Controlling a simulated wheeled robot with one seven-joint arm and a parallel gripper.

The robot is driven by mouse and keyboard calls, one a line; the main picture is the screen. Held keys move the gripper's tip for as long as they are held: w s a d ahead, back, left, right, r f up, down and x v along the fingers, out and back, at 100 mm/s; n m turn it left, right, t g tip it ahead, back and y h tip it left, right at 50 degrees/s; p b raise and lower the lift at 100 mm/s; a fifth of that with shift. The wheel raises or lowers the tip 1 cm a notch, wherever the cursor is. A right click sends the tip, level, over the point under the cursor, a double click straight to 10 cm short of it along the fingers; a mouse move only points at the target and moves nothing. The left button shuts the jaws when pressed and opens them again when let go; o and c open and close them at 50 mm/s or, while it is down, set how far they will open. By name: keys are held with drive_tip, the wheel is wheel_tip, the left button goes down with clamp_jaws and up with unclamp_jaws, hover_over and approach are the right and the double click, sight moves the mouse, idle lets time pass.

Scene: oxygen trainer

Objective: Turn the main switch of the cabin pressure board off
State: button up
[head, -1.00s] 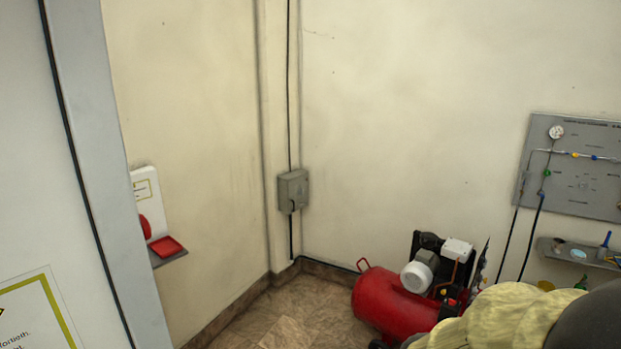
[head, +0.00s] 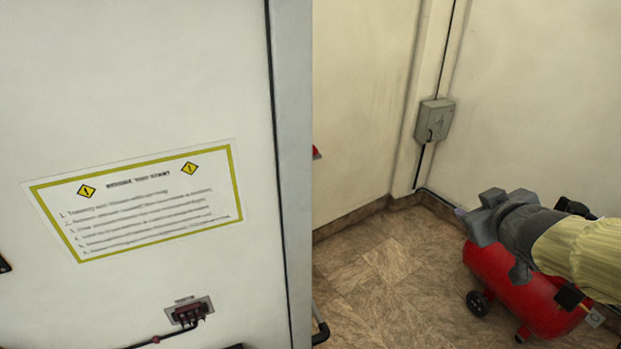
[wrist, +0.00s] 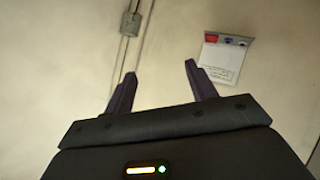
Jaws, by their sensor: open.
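I cannot identify the cabin pressure board or its main switch for sure in either view. A small dark-red fitting (head: 190,312) with a black cable sits low on a white panel at the left of the head view; what it is I cannot tell. A grey box (head: 434,120) is on the far wall near the corner; it also shows in the wrist view (wrist: 131,22). My gripper (wrist: 160,70) is open and empty, its fingers pointing toward the wall. In the head view, my gripper (head: 476,212) is in front of the compressor.
The white panel (head: 150,110) carries a yellow-bordered sign (head: 140,200). A red compressor (head: 505,290) stands on the tiled floor at right. Floor (head: 385,265) is clear between panel and compressor. A white wall card (wrist: 218,62) with a red part shows in the wrist view.

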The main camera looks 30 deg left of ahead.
drive_tip(key=s+a+r+n+g+y+p, duration=0.1)
drive_tip(key=s+a+r+n+g+y, duration=0.25)
drive_tip(key=a+r+n+y, duration=0.7)
drive_tip(key=s+a+r+n+g+h, duration=0.2)
drive_tip(key=s+a+n+g, duration=0.1)
drive_tip(key=s+n, duration=0.2)
drive_tip(key=s+a+r+n+g+h+p, duration=0.1)
drive_tip(key=s+a+r+n+g+h, duration=0.1)
drive_tip(key=s, duration=0.4)
drive_tip(key=a+n+g, duration=0.1)
drive_tip(key=n, duration=0.1)
drive_tip(key=shift+a+r+n+h, duration=0.25)
drive_tip(key=shift+r+n+h, duration=0.1)
drive_tip(key=p+x, duration=0.2)
drive_tip(key=x, duration=1.5)
drive_tip(key=shift+s+a, duration=0.2)
drive_tip(key=shift+f, duration=0.15)
